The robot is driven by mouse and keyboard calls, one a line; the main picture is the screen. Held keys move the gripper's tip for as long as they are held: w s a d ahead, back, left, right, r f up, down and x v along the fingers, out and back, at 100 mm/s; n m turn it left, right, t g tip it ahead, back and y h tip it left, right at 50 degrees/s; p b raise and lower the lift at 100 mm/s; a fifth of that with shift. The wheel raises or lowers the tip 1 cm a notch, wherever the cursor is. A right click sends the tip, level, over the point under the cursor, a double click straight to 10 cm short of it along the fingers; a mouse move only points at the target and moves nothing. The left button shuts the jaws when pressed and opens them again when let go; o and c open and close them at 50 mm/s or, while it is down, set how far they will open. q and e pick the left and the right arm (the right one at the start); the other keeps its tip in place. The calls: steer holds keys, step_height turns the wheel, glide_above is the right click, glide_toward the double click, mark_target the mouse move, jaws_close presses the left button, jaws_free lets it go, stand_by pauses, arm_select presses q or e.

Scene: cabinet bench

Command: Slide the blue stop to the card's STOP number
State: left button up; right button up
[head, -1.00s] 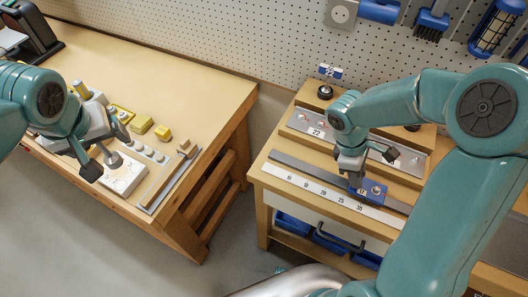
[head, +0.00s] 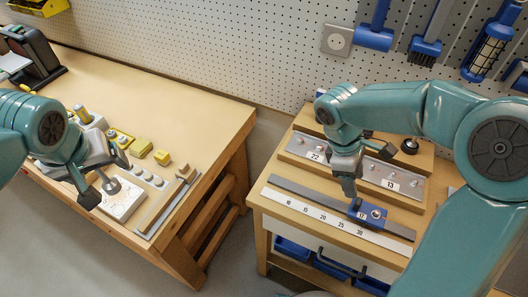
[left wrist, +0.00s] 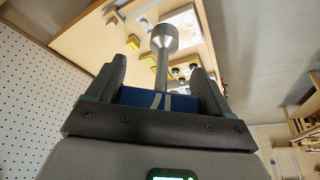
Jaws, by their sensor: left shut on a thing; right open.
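The blue stop (head: 371,213), marked 17, has a round knob and sits on the dark rail (head: 310,193) toward its right end, behind the 30 of the white scale strip (head: 300,208). My right gripper (head: 362,172) is open, with one finger just above the stop's left end; whether it touches is unclear. No card with a STOP number can be made out. My left gripper (head: 97,186) is over the left bench. In the left wrist view it is shut on a blue-bodied tool (left wrist: 163,60) with a steel shaft and wider round end.
Behind the rail, a grey bar carries tags 22 (head: 314,156) and 13 (head: 391,184). A black knob (head: 409,146) stands at the back right. Blue bins (head: 330,268) sit under the right bench. The left bench (head: 150,90) is clear at the back; yellow blocks (head: 140,147) and a white plate (head: 122,204) are near its front.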

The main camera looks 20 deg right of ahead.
steer(key=v, duration=0.4)
steer(key=shift+r, duration=0.2)
stand_by(0.4)
